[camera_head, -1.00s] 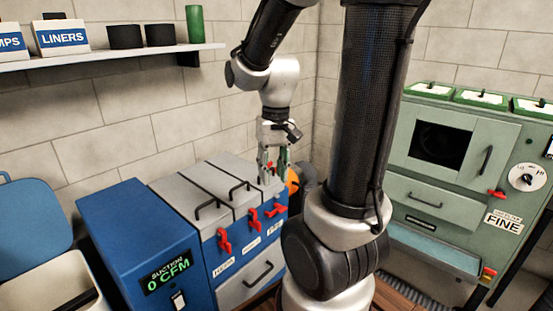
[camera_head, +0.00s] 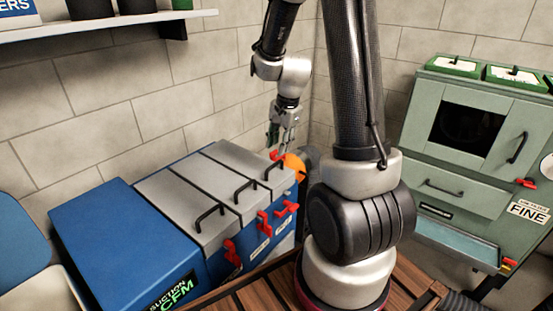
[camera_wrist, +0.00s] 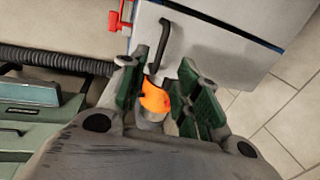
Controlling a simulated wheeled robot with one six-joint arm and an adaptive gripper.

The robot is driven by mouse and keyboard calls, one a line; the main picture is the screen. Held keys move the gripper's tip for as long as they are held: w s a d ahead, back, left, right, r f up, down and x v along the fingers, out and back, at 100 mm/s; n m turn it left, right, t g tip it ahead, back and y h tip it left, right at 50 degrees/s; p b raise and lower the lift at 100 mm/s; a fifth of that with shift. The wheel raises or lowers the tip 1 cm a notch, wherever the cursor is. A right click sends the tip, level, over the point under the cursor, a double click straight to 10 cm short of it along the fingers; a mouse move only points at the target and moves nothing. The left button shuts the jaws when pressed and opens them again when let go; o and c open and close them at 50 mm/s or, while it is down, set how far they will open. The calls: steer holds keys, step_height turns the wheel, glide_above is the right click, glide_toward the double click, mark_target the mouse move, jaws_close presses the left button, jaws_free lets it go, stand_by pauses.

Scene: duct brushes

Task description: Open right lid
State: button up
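The right lid (camera_head: 240,157) is a grey panel, the rightmost of three on the blue cabinet, and looks closed. Its black bar handle (camera_head: 274,171) stands on top and also shows in the wrist view (camera_wrist: 162,45). A red latch (camera_head: 287,209) is on the front below it, turned more sideways than the other two. My gripper (camera_head: 275,142) hangs above the lid's far right edge, pointing down. In the wrist view its green fingers (camera_wrist: 158,88) are apart with nothing held. The handle lies ahead of them; I cannot tell whether they touch it.
An orange round part (camera_head: 293,165) and a grey hose sit beside the cabinet's right end. A green machine (camera_head: 470,140) stands at the right. A wall shelf (camera_head: 110,27) is at upper left. My arm column blocks part of the middle.

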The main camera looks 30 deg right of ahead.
mark_target(275, 165)
steer(key=f, duration=0.2)
steer(key=w+f, duration=0.1)
steer(key=f, duration=0.4)
steer(key=shift+w+a, duration=0.15)
steer(key=shift+a, duration=0.15)
jaws_close()
